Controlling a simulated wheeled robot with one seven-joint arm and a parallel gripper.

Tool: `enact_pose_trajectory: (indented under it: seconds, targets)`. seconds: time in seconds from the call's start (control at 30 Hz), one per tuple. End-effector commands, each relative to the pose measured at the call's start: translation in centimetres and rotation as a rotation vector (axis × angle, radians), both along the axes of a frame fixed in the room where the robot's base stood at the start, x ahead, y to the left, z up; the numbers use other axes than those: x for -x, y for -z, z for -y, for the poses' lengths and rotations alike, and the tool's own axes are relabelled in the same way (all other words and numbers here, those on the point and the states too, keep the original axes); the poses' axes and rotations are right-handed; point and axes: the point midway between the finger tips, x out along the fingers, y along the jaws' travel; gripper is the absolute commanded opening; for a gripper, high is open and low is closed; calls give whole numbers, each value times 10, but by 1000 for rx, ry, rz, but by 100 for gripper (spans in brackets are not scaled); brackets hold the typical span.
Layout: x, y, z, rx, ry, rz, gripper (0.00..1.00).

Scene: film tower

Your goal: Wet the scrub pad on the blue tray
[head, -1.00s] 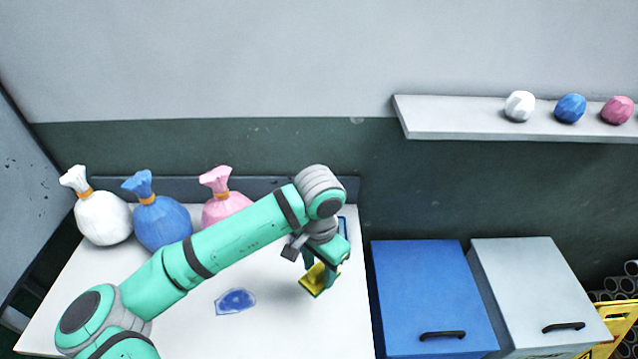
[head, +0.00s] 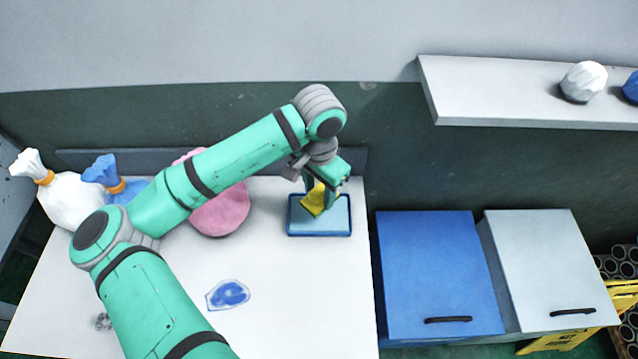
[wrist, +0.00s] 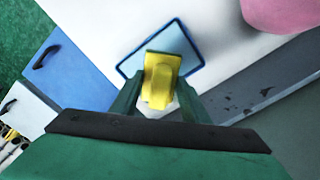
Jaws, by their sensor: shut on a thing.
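My gripper (head: 322,190) is shut on the yellow scrub pad (head: 316,200), which is tilted in the head view. The blue-rimmed tray (head: 320,235) lies on the white table, with a pale blue inside. The pad is over the tray's upper part in the head view; I cannot tell whether it touches the surface inside. In the wrist view the pad (wrist: 161,80) sits between my fingers and covers part of the tray (wrist: 190,45).
Tied white (head: 72,200), blue (head: 102,172) and pink (head: 222,212) bags stand at the back left. A blue box (head: 435,270) and grey box (head: 540,260) stand to the right.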

Motion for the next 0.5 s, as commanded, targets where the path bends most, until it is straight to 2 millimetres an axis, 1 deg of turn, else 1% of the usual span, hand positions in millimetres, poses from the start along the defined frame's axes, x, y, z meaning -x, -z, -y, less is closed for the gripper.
enact_pose_trajectory:
  seconds: [0.3,0.5]
  targets:
    - [0,31,-1,-1,-1,-2,24]
    - [0,45,-1,-2,0,-1,24]
